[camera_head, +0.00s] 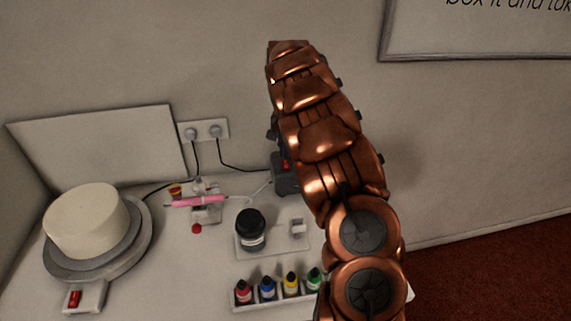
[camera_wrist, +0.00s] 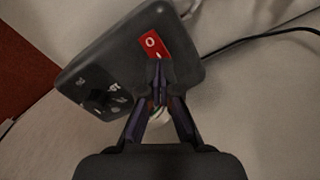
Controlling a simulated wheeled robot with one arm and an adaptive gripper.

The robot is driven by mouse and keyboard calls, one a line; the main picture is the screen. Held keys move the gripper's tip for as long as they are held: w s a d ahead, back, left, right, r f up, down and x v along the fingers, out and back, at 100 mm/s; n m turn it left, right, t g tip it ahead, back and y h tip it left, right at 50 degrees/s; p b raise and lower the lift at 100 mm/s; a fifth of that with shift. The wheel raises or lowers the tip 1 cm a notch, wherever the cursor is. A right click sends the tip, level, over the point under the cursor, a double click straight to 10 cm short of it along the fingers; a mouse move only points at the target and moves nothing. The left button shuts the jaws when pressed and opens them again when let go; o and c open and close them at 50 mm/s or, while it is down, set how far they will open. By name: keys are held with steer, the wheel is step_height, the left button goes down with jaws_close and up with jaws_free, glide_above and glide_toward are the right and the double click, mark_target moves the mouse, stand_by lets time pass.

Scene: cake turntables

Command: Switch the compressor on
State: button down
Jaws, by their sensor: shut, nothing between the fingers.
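The compressor (camera_wrist: 118,75) is a dark grey box with a red rocker switch (camera_wrist: 154,46) and a black knob on its face. A white "O" shows on the switch's upper part; I cannot tell its position for sure. My gripper (camera_wrist: 158,78) is shut and empty, its tips at the switch's lower edge. Whether they touch it I cannot tell. In the head view, the compressor (camera_head: 284,184) stands near the wall, partly hidden behind my copper arm, and my gripper is mostly hidden there.
A pink airbrush (camera_head: 197,201) rests on a stand left of the compressor. A black-lidded jar (camera_head: 250,229) and a rack of colour bottles (camera_head: 267,288) stand in front. A white cake (camera_head: 86,219) sits on a turntable (camera_head: 135,257). Cables run to a wall socket (camera_head: 204,131).

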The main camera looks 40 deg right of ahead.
mark_target(285, 162)
steer(key=shift+f+b, duration=0.5)
steer(key=shift+f, duration=0.7)
stand_by(0.9)
steer(key=shift+r, duration=0.1)
steer(key=shift+r+p, duration=1.1)
steer(key=shift+r, duration=2.3)
